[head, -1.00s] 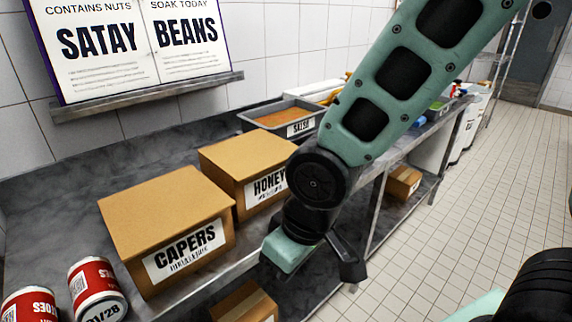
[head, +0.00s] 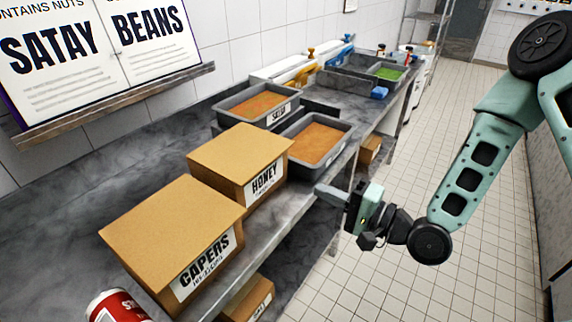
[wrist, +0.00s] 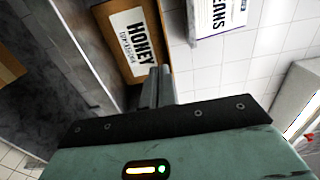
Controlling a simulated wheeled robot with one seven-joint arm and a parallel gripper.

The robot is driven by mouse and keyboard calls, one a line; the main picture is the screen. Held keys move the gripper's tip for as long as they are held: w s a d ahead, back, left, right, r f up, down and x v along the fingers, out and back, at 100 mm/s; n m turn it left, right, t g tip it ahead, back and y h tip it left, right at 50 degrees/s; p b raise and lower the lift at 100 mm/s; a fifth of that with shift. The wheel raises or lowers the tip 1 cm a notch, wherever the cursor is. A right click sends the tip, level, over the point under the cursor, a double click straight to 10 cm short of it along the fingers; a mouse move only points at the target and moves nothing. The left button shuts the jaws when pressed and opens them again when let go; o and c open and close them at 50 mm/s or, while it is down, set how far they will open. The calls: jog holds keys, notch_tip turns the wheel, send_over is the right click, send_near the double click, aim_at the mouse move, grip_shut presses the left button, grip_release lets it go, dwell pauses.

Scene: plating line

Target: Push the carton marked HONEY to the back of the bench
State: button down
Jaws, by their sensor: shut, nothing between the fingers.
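The carton marked HONEY (head: 240,160) is a brown box standing on the grey bench (head: 90,178), its label facing the front edge. It also shows in the wrist view (wrist: 120,15), ahead of the fingers. The carton marked CAPERS (head: 170,225) stands close by to its left, nearer the camera. My gripper (head: 322,191) is at the bench's front edge, to the right of HONEY and in front of its label side, with its fingers pointing toward the bench. The fingers (wrist: 160,85) are together and empty. In the head view a gap shows between the fingertips and HONEY.
Trays of orange food (head: 318,140) stand right of HONEY, one labelled SALSA (head: 255,105) behind. A red can (head: 112,305) stands left of CAPERS. A tiled wall with a ledge (head: 120,100) and open book runs behind. Another carton (head: 248,300) sits below the bench.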

jog(key=p, duration=0.5)
send_near(227, 148)
jog(key=s+d+f, duration=0.1)
jog(key=d, duration=0.3)
jog(key=shift+w+a+f, duration=0.15)
jog(key=shift+a+f, duration=0.15)
jog(key=shift+f, duration=0.05)
jog(key=b+x, duration=0.9)
jog(key=x, duration=0.5)
jog(key=shift+w+a+f, duration=0.15)
jog(key=shift+w+a, duration=0.3)
jog(key=shift+r, duration=0.2)
jog(key=shift+s, duration=0.1)
